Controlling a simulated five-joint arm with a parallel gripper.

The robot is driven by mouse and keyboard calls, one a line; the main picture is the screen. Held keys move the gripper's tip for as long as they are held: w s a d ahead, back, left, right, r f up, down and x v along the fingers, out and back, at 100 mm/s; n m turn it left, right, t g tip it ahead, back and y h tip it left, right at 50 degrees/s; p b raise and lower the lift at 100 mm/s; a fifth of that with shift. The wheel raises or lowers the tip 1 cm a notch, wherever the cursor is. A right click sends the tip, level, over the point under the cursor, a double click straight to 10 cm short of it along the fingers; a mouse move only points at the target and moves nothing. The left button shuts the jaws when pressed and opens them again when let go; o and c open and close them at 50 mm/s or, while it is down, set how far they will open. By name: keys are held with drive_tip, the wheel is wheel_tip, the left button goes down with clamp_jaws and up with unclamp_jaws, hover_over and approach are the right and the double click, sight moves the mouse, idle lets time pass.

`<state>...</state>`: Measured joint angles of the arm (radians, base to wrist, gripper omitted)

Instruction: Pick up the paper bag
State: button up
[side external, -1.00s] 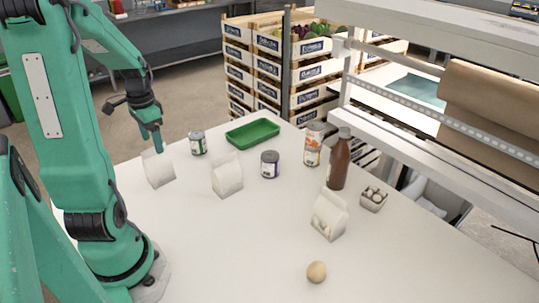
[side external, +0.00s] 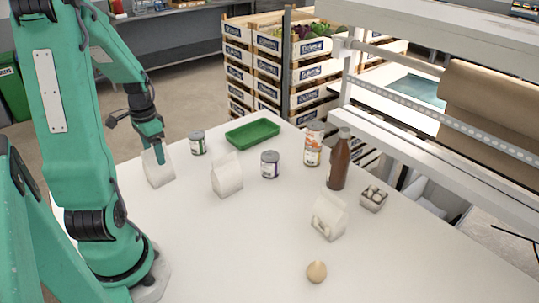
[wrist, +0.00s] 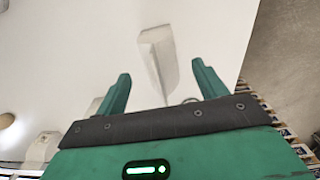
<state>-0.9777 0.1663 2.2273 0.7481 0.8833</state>
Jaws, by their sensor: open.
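Three white, bag-shaped packages with folded tops stand on the white table. The left one (side external: 155,173) is nearest my gripper (side external: 158,157), whose finger overlaps its top right side in the side view. In the wrist view, a white bag (wrist: 157,48) shows ahead, between the two green fingers of my gripper (wrist: 161,72). The fingers are apart and nothing is held. Whether a finger touches the bag, I cannot tell. The middle bag (side external: 227,177) stands to the right, and a third bag (side external: 329,217) stands nearer the front right.
Cans (side external: 197,143) (side external: 270,164) (side external: 313,145), a green tray (side external: 253,133), a brown bottle (side external: 338,163), an egg carton (side external: 373,198) and a round tan item (side external: 316,271) stand on the table. A white shelf frame (side external: 420,150) borders the right. The front middle is clear.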

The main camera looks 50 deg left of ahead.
sight(154, 155)
drive_tip(key=shift+s+f, duration=0.1)
drive_tip(key=shift+f, duration=1.9)
drive_tip(key=c, duration=1.3)
drive_tip(key=shift+o, duration=0.2)
drive_tip(key=shift+r, duration=0.15)
drive_tip(key=shift+r, duration=0.7)
drive_tip(key=r, duration=0.3)
drive_tip(key=shift+w+d, duration=0.2)
drive_tip(key=shift+d, duration=0.05)
drive_tip(key=w+d+r, duration=0.4)
drive_tip(key=d+r, duration=0.2)
drive_tip(key=d, duration=0.4)
drive_tip(key=shift+w+r, duration=0.2)
drive_tip(key=shift+w, duration=0.1)
